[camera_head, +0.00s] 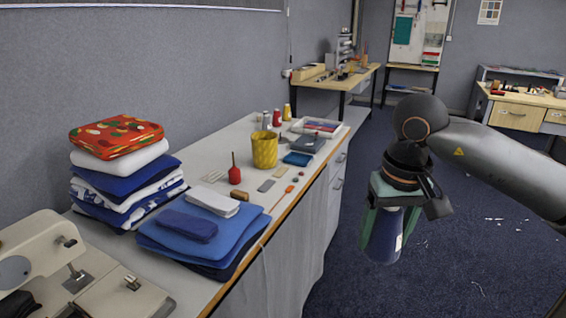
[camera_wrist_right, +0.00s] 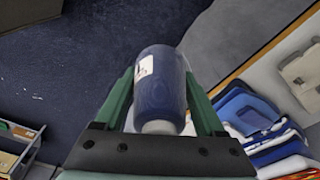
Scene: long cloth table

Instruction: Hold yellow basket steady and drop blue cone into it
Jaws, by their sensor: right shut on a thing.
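In the right wrist view the blue cone (camera_wrist_right: 160,85) fills the space between the fingers. My left gripper is not in view.
Folded cloths (camera_head: 205,235) and a cloth stack (camera_head: 125,175) lie left of the basket, near a sewing machine (camera_head: 50,265). A red oil can (camera_head: 234,172) stands close to the basket. Small spools (camera_head: 277,118) and a tray (camera_head: 317,127) lie behind it. Open floor is on the right.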

